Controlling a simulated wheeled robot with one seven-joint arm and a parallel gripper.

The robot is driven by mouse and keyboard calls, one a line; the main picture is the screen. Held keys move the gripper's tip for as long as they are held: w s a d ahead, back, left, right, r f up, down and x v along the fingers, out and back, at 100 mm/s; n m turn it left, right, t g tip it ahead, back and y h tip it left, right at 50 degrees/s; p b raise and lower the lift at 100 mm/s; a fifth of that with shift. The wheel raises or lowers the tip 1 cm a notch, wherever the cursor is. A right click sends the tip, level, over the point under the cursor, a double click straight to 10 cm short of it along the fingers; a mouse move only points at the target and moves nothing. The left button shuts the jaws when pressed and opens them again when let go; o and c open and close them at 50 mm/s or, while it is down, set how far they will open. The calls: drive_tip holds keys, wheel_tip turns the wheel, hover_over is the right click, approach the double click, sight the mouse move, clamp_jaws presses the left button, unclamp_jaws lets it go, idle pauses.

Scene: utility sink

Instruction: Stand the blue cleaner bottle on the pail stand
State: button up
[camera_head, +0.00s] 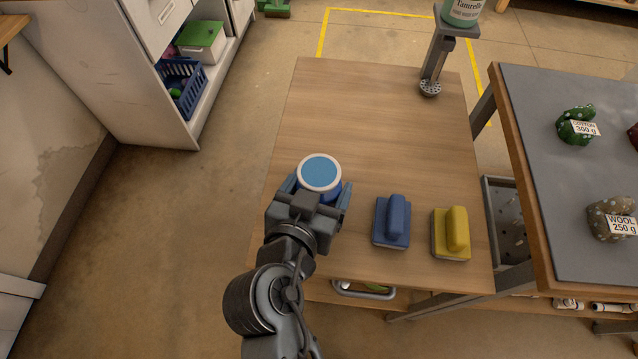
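A round blue object with a white rim (319,172) is on or above the wooden table, seen from above. It may be the blue cleaner bottle, but no label shows. My gripper (317,193) has its two fingers spread on either side of it. Whether they touch it is hidden, and its base is hidden too. A grey upright (437,55) with a flat top plate (456,21) stands at the table's far right corner. It bears a green labelled container (463,10), cut off by the picture's top edge. I cannot tell whether this upright is the pail stand.
A blue brush or sponge block (391,222) and a yellow one (452,234) lie on the wooden table (365,110) to the right of my gripper. The table's far middle is clear. A grey-topped table (570,190) with labelled bundles stands at right. Shelves (205,95) stand at left.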

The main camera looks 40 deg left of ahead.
drive_tip(key=o, duration=0.9)
drive_tip(key=shift+f, duration=0.15)
drive_tip(key=o, duration=0.4)
drive_tip(key=shift+r, duration=0.2)
drive_tip(key=b+v, duration=0.1)
drive_tip(key=v, duration=1.1)
drive_tip(key=shift+d+f, duration=0.1)
